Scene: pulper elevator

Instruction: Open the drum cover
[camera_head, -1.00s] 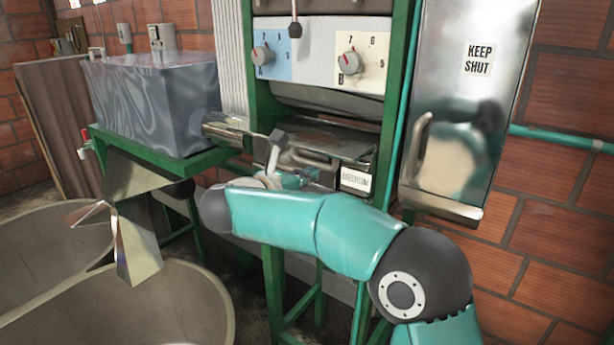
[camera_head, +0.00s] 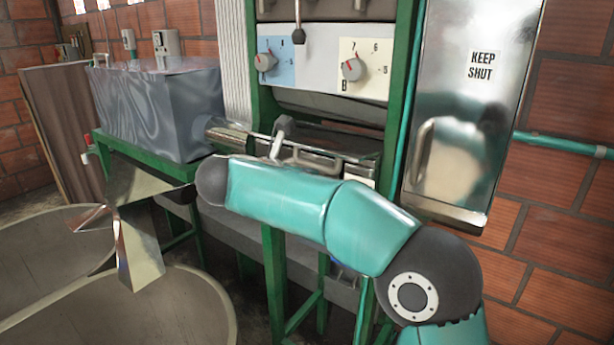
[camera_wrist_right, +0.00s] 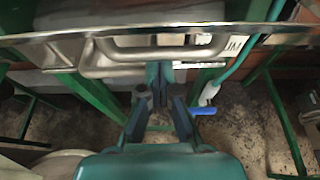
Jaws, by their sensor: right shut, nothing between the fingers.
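The drum cover (camera_head: 345,144) is a shiny metal plate at the front of the green-framed machine, below the dials. Its front carries a bar handle (camera_head: 308,157); plate and handle also run across the top of the right wrist view (camera_wrist_right: 205,51). In the head view the cover lies near level, partly behind my right arm; how far it is raised cannot be told. My right gripper (camera_wrist_right: 160,82) is shut and empty at the handle bar, its fingertips just below it in the wrist view. Whether they touch it is unclear. My left gripper is out of view.
A shiny cabinet marked KEEP SHUT (camera_head: 465,110) stands close on the right. A grey box (camera_head: 160,110) sits on a green stand at left. Large round tanks (camera_head: 190,295) fill the lower left. In the wrist view a blue-handled valve (camera_wrist_right: 204,110) is right of the fingers.

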